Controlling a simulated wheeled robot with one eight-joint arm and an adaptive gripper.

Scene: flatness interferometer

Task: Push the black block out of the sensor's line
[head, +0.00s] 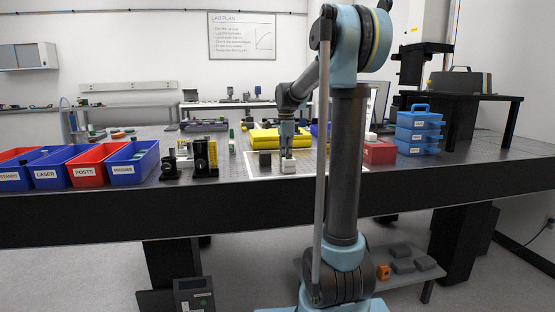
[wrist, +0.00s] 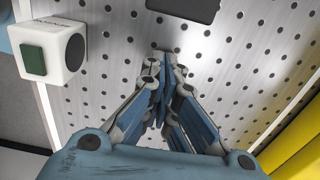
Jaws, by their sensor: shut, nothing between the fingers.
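The black block (head: 265,158) stands on the perforated table just left of my gripper (head: 287,156) in the head view. In the wrist view the black block (wrist: 183,6) is cut off by the top edge, apart from my fingertips. My gripper (wrist: 163,62) is shut and empty, pointing down close to the table top. A white box (head: 289,168), which looks like the sensor, sits on the near side of my gripper. In the wrist view this white box (wrist: 55,40) is at upper left, with a dark round lens and a green square.
A yellow object (head: 278,138) lies behind my gripper and shows at the right of the wrist view (wrist: 300,150). Black optic mounts (head: 205,158) and blue and red bins stand to the left. A red box (head: 379,153) and blue cases (head: 418,134) stand right.

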